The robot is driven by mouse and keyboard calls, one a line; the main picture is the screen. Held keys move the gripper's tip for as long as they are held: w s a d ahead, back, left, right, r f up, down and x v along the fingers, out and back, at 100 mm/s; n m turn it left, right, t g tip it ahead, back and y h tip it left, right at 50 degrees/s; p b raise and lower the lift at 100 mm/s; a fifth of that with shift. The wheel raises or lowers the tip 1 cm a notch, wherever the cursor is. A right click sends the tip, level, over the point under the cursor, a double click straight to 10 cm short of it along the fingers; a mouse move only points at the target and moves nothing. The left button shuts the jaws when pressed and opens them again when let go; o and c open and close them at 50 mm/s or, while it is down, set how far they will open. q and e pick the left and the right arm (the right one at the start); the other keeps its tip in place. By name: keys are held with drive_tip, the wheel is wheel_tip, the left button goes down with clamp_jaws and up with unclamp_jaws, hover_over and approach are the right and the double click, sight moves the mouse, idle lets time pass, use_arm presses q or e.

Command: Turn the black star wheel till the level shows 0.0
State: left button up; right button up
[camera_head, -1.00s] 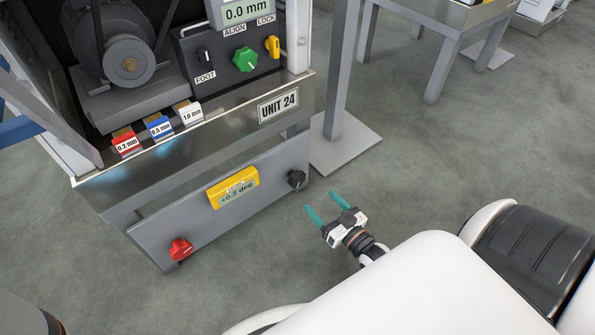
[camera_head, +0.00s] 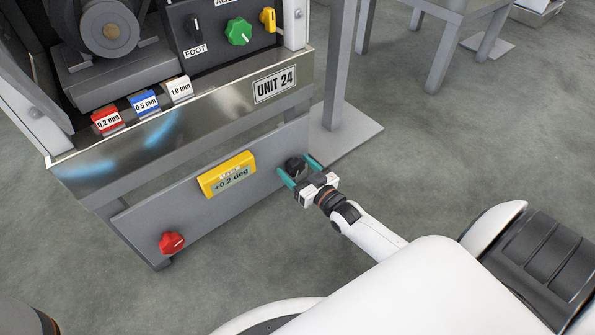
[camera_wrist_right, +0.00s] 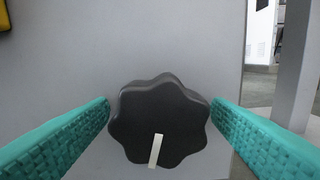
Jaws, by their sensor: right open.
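The black star wheel (camera_head: 295,165) is on the right end of the grey lower panel. In the right wrist view the wheel (camera_wrist_right: 158,115) fills the middle, with a white mark pointing down and slightly left. My right gripper (camera_head: 301,169) is open, its teal fingers on either side of the wheel. In the wrist view the right gripper (camera_wrist_right: 160,118) shows a finger close to each side of the wheel; whether they touch it I cannot tell. The yellow level (camera_head: 228,175) on the panel reads +0.2 deg. My left gripper is not in view.
A red star wheel (camera_head: 172,243) is on the panel's left end. Above are a green knob (camera_head: 239,33), a black FOOT knob (camera_head: 194,24) and red, blue and white shim blocks. A grey post (camera_head: 338,60) stands at the right. The floor in front is clear.

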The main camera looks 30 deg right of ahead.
drive_tip(key=shift+c, duration=0.5)
drive_tip(key=c, duration=0.9)
drive_tip(key=shift+o, duration=0.2)
drive_tip(key=shift+r+m+p, duration=0.2)
drive_tip(key=shift+m+p, duration=1)
drive_tip(key=shift+p, duration=0.15)
drive_tip(key=shift+m+p, duration=0.65)
drive_tip(key=shift+m, duration=0.25)
drive_tip(key=m+p, duration=0.1)
drive_tip(key=m, duration=0.2)
drive_tip(key=shift+f+m, duration=0.15)
drive_tip(key=shift+m, duration=0.15)
drive_tip(key=shift+m+p, duration=0.4)
drive_tip(key=shift+m, duration=1.3)
drive_tip(key=o, duration=1)
drive_tip(key=shift+c, duration=0.2)
